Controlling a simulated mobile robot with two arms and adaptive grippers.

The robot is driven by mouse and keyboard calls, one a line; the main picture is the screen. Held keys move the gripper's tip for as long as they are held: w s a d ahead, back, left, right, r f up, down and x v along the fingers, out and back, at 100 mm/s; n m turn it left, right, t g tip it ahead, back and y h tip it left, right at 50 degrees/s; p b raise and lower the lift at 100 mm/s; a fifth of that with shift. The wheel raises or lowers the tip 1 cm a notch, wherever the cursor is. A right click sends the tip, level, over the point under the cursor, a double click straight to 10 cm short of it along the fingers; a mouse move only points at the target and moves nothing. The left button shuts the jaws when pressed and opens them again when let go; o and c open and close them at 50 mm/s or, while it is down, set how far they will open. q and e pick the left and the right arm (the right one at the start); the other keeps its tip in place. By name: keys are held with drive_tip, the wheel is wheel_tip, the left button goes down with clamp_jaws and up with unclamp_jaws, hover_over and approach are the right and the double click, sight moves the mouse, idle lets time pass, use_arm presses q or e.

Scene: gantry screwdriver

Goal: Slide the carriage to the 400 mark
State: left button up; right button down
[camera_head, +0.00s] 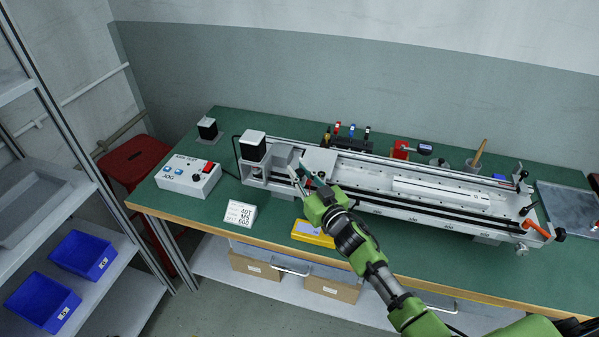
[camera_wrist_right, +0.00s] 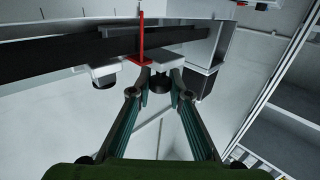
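The gantry (camera_head: 415,207) is a long white rail unit on the green bench. The carriage (camera_head: 318,160) is a pale plate near its left end. My right gripper (camera_head: 299,178) is at the front of the gantry, just below the carriage. In the right wrist view, its two fingers (camera_wrist_right: 161,88) stand apart on either side of a black knob (camera_wrist_right: 159,80) under the carriage; contact is not clear. A red pointer (camera_wrist_right: 141,42) shows beside the knob. The scale numbers on the front rail are too small to read. My left gripper is not in view.
A white jog box (camera_head: 188,177) and a white sign card (camera_head: 240,213) stand at the left of the bench. A yellow item (camera_head: 312,234) lies at the front edge below my right arm. An orange-handled lever (camera_head: 536,228) is at the gantry's right end.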

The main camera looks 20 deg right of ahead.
drive_tip(key=shift+d, duration=0.1)
drive_tip(key=shift+s+d, duration=0.25)
drive_tip(key=shift+d, duration=0.05)
drive_tip(key=s+d+p, duration=0.1)
drive_tip(key=s+d, duration=0.2)
drive_tip(key=d, duration=0.1)
drive_tip(key=s+d+p, duration=0.1)
drive_tip(key=s+d, duration=0.2)
drive_tip(key=d, duration=0.2)
drive_tip(key=s+d+p, duration=0.1)
drive_tip(key=s+d, duration=0.2)
drive_tip(key=d, duration=0.2)
drive_tip(key=shift+s+d+p, duration=0.15)
drive_tip(key=shift+s+p, duration=0.15)
drive_tip(key=shift+p, duration=0.1)
drive_tip(key=s+d, duration=0.4)
drive_tip(key=d, duration=0.2)
drive_tip(key=s+d, duration=0.4)
drive_tip(key=d, duration=0.2)
drive_tip(key=s+d, duration=0.4)
drive_tip(key=d, duration=0.2)
drive_tip(key=shift+s, duration=0.15)
drive_tip(key=c, duration=1.9)
unclamp_jaws()
drive_tip(key=shift+d, duration=0.1)
drive_tip(key=s+d, duration=0.2)
drive_tip(key=s, duration=1)
drive_tip(key=shift+d, duration=0.15)
drive_tip(key=shift+w, duration=0.1)
